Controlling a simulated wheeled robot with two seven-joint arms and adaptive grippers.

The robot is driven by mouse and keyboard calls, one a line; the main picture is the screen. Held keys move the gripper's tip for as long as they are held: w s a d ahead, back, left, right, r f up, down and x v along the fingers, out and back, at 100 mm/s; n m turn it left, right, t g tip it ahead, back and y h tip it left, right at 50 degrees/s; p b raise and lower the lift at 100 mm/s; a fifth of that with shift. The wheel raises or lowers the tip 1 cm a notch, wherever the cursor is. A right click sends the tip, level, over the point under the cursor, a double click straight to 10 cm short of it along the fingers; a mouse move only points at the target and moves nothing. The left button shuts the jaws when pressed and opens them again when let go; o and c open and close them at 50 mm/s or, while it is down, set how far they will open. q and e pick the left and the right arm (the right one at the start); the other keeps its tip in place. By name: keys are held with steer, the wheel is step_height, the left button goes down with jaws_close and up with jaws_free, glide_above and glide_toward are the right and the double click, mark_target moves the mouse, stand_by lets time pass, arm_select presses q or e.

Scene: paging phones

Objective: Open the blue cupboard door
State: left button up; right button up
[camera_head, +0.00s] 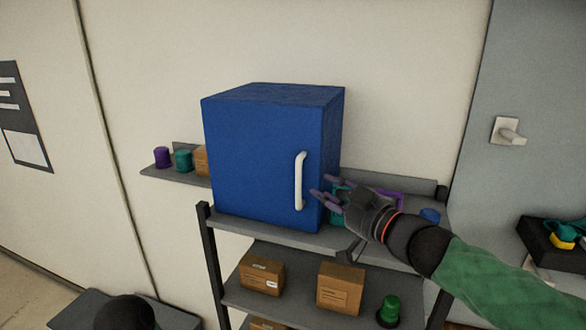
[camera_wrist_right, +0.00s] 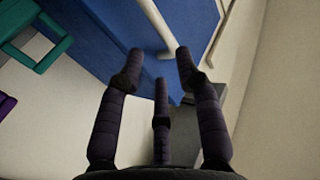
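The blue cupboard (camera_head: 255,155) stands on the top shelf of a grey rack, and its front door (camera_head: 250,170) looks shut. A white vertical bar handle (camera_head: 299,182) is on the door's right side. My right gripper (camera_head: 322,191) is just right of the handle, its purple fingers spread and empty. In the right wrist view the open fingers (camera_wrist_right: 159,53) point toward the blue door (camera_wrist_right: 105,30), and the white handle (camera_wrist_right: 153,22) shows beyond and between the fingertips. I cannot tell whether any finger touches it. My left gripper is not in view.
Cardboard boxes (camera_head: 341,287) and a green container (camera_head: 389,309) sit on the rack's lower shelf (camera_head: 300,305). Purple (camera_head: 162,157) and teal (camera_head: 183,160) containers stand on a ledge to the left. A teal frame-like item (camera_wrist_right: 33,45) shows beside the cupboard in the wrist view.

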mark_target(299, 175)
steer(key=x, duration=0.9)
steer(key=shift+w+a+f, duration=0.1)
steer(key=shift+w+a, duration=0.2)
steer(key=shift+s+d, duration=0.1)
steer(key=shift+s, duration=0.05)
jaws_close()
